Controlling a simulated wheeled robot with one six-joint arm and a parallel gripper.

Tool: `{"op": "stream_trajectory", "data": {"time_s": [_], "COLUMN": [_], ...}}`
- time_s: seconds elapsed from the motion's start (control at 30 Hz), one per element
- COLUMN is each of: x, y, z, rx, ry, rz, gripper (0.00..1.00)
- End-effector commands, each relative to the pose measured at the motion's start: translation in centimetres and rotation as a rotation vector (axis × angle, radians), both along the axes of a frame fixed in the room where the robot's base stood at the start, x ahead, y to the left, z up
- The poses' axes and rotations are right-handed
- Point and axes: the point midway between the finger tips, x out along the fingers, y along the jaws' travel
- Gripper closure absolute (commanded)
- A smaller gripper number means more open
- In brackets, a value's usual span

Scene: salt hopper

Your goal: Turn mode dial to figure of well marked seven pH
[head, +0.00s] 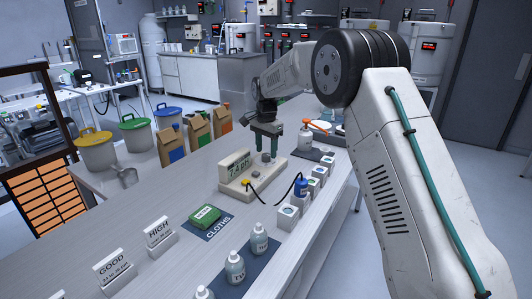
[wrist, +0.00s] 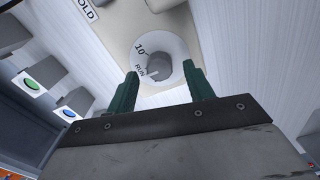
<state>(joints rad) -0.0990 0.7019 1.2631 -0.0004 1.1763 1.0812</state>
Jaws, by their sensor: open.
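The meter (head: 247,182) is a cream box on the bench with a display (head: 235,163) whose digits I cannot read surely. Its mode dial (wrist: 160,66) is a grey round knob on a white disc marked "10" and "RUN" in the wrist view. My gripper (wrist: 162,82) is open, its green fingers on either side of the dial's near part, with no clear contact. In the head view my gripper (head: 266,150) points down over the meter's far end. Small well blocks (head: 288,216) stand in a row right of the meter; their marks are too small to read.
A blue probe (head: 301,188) on a black cable stands among the blocks. Labelled bottles (head: 235,267), a green cloth pack (head: 205,215) and sign cards (head: 160,235) are nearer. A spray bottle (head: 305,139) stands beyond. Lidded buckets (head: 97,150) are at left.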

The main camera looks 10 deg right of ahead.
Motion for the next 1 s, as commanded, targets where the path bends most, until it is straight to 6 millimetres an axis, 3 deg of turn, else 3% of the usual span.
{"op": "stream_trajectory", "data": {"time_s": [0.17,0.43,0.47,0.6,0.63,1.0], "x": [0.0,0.0,0.0,0.0,0.0,0.0], "y": [0.0,-0.1,-0.1,0.0,-0.1,0.0], "z": [-1.5,-1.7,-1.7,-1.7,-1.7,-1.7], "rx": [-0.001,0.000,0.000,0.000,0.000,0.000], "ry": [0.001,0.000,0.000,0.000,0.000,0.000], "rz": [0.000,0.000,0.000,0.000,0.001,0.046], "gripper": [0.48,0.48,0.51,0.90,0.93,0.93]}}
